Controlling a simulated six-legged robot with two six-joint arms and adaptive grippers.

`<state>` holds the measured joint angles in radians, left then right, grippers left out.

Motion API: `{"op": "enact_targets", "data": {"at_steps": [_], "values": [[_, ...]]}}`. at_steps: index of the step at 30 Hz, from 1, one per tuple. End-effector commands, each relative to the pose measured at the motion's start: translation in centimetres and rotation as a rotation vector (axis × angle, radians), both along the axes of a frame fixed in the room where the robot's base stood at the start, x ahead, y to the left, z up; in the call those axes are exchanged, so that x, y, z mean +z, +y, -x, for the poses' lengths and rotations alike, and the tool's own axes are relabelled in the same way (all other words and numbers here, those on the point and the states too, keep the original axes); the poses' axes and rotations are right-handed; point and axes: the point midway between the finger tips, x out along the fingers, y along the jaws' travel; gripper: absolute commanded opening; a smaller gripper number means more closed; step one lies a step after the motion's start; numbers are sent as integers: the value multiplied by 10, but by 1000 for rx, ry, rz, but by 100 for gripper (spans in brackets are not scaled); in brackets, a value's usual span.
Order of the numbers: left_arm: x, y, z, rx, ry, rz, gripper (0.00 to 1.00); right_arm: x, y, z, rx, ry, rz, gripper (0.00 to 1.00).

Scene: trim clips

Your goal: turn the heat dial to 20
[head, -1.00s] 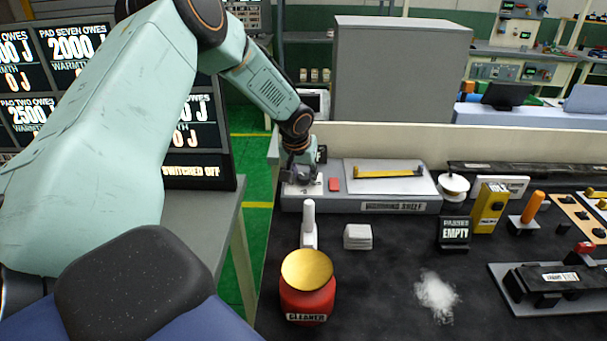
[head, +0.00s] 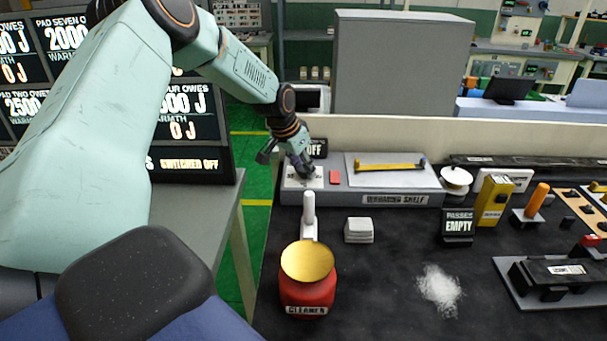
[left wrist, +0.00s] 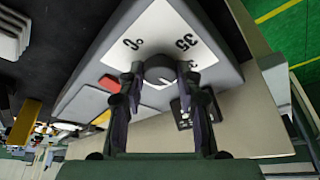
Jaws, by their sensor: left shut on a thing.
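The heat dial (left wrist: 160,68) is a dark round knob on a white plate (left wrist: 163,28) marked 0 and 35, at the left end of the grey warming shelf (head: 398,200). A pale line shows on the knob, but I cannot read its setting. My left gripper (head: 304,174) is at the dial, and the left wrist view shows its two fingers shut on the knob from both sides. In the head view the gripper hides most of the knob. A small black display (head: 316,149) behind it reads OFF. My right gripper is not in view.
A red block (head: 335,177) sits just right of the dial plate. A yellow bar (head: 390,165) lies on the shelf top.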

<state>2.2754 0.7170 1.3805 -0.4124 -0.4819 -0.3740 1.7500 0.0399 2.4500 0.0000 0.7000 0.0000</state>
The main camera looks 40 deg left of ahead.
Motion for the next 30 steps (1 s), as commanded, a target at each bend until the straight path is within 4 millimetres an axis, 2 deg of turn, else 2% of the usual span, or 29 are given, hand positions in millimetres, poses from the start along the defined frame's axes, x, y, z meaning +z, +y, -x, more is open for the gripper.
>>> {"op": "enact_targets", "data": {"at_steps": [1,3,15,21,30], "values": [[-3,2,-1,-35,-7,0,3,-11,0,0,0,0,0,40],[-3,2,-2,-92,-7,-1,3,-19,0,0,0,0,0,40],[-2,5,-2,-465,-6,-2,3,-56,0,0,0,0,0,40],[0,6,-3,-655,-5,-3,3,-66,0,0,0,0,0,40],[1,7,-4,-942,-2,-4,3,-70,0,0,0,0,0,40]]}}
